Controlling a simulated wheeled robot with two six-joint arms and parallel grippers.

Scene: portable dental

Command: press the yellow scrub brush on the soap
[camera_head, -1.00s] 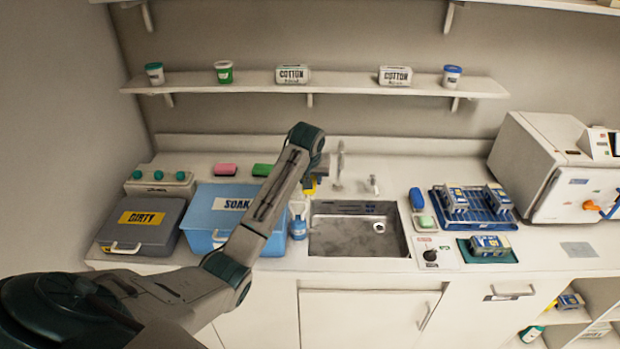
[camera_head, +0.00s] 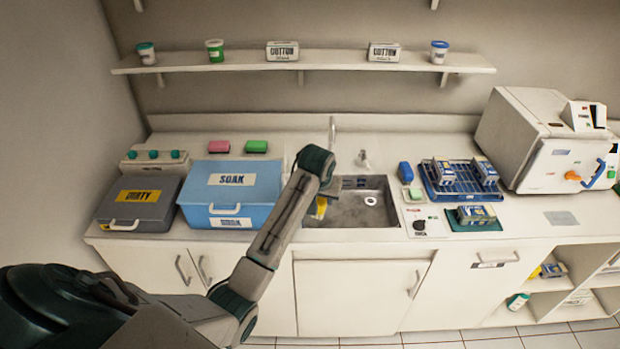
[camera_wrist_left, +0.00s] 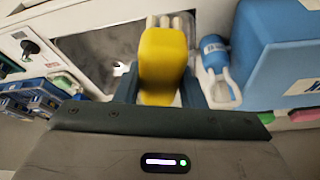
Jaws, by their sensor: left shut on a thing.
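The yellow scrub brush (camera_head: 321,207) is in my left gripper (camera_head: 325,200), over the left part of the sink. In the left wrist view the yellow brush (camera_wrist_left: 163,62) stands between the two dark fingers of the left gripper (camera_wrist_left: 160,92), with pale bristles at its far end. A pale green bar (camera_head: 416,193), which looks like the soap, lies on the counter just right of the sink, apart from the brush. My right gripper is not in view.
The sink (camera_head: 352,220) lies under the brush. A blue item (camera_head: 405,172) stands behind the pale green bar, and a blue rack (camera_head: 435,190) is to its right. The blue SOAK box (camera_head: 255,188) is left of my arm.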

